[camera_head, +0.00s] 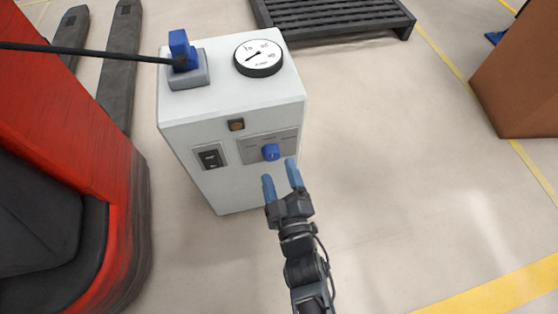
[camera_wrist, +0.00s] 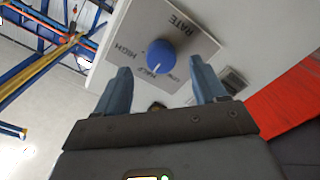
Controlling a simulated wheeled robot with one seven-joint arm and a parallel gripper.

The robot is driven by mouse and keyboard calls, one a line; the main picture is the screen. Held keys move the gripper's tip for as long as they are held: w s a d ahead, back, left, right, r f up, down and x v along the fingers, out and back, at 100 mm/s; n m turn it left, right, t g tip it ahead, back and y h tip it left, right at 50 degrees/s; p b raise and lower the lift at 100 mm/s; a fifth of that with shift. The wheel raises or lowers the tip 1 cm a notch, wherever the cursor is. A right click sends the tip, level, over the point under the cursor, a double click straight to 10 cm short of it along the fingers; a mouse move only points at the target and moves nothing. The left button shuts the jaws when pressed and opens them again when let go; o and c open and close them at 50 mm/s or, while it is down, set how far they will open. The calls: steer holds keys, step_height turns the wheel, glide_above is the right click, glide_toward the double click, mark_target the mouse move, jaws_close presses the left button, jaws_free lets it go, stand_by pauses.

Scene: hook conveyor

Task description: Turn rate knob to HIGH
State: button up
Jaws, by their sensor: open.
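The rate knob (camera_head: 271,152) is blue and round, on a grey plate (camera_head: 252,146) on the front of a white cabinet (camera_head: 226,113). In the wrist view the knob (camera_wrist: 161,56) sits among the printed words RATE, HIGH, HALF and LOW. A pale mark on it seems to face HALF, but it is too small to be sure. My gripper (camera_head: 280,171) is open and empty, its blue fingers just short of the knob. In the wrist view the fingers (camera_wrist: 160,72) stand to either side of the knob, apart from it.
The cabinet front also has a black rocker switch (camera_head: 210,158) and a small amber lamp (camera_head: 236,125). On its top are a round gauge (camera_head: 258,57) and a blue plug (camera_head: 182,50) with a black cable. A red vehicle (camera_head: 60,190) stands left.

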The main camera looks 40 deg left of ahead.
mark_target(274, 158)
steer(key=shift+b+x, duration=0.65)
steer(key=shift+x, duration=1.6)
steer(key=c, duration=1.1)
